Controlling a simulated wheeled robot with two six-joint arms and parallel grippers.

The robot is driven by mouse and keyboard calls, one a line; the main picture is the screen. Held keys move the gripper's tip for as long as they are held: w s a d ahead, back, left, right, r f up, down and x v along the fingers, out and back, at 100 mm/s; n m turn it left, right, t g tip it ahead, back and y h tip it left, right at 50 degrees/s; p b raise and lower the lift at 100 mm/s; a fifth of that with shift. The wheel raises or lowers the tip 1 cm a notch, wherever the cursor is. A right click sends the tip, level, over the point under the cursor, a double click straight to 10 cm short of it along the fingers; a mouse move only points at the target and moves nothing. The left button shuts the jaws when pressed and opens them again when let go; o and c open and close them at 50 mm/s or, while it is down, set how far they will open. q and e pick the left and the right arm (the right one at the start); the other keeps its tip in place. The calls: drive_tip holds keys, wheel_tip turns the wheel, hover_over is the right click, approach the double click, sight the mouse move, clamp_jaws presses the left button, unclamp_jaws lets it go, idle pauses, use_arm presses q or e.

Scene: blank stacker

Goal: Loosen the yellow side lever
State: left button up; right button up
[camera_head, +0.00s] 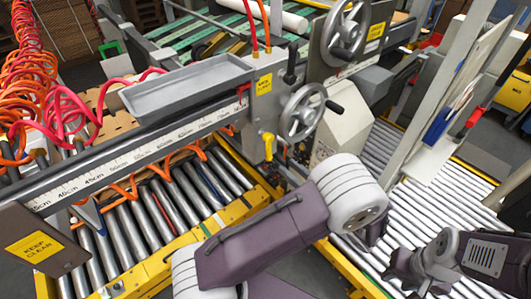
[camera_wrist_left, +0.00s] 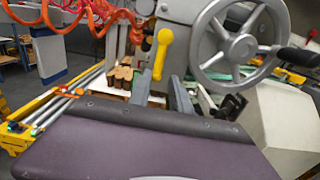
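The yellow side lever (camera_head: 268,145) hangs down from the side of the machine's head, left of the handwheel in the head view. It also shows in the left wrist view (camera_wrist_left: 161,52), upper middle, pointing down and slightly left. My left gripper (camera_wrist_left: 161,92) has its two grey fingers apart, and the lever's lower end shows between their tips. I cannot tell whether they touch it. In the head view, my left wrist partly hides this gripper (camera_head: 287,166), just below the lever. My right gripper (camera_head: 398,268) is at lower right, away from the lever; its opening is unclear.
A spoked handwheel (camera_head: 302,113) stands close right of the lever, and another wheel (camera_head: 345,32) is above. A grey tray (camera_head: 188,88) and the ruler beam (camera_head: 130,160) lie to the left. Roller conveyors (camera_head: 455,205) run on both sides.

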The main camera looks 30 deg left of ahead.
sight(270, 152)
use_arm(q)
drive_tip(key=x, duration=0.8)
drive_tip(key=shift+s+a+r, duration=0.15)
drive_tip(key=shift+r, duration=0.2)
drive_tip(key=m+p, duration=0.1)
drive_tip(key=s+m+p, duration=0.1)
drive_tip(key=m, duration=0.1)
drive_tip(key=shift+s+a+r+m, duration=0.1)
drive_tip(key=shift+a+m, duration=0.1)
drive_tip(key=shift+m, duration=0.1)
drive_tip(key=s+a+r+m+p, duration=0.1)
drive_tip(key=s+r+m+p, duration=0.25)
drive_tip(key=m+p, duration=1.05)
drive_tip(key=s+d+n, duration=0.1)
drive_tip(key=s+d, duration=0.2)
drive_tip(key=d, duration=0.5)
drive_tip(key=shift+s+r, duration=0.2)
drive_tip(key=shift+r, duration=0.05)
idle(0.7)
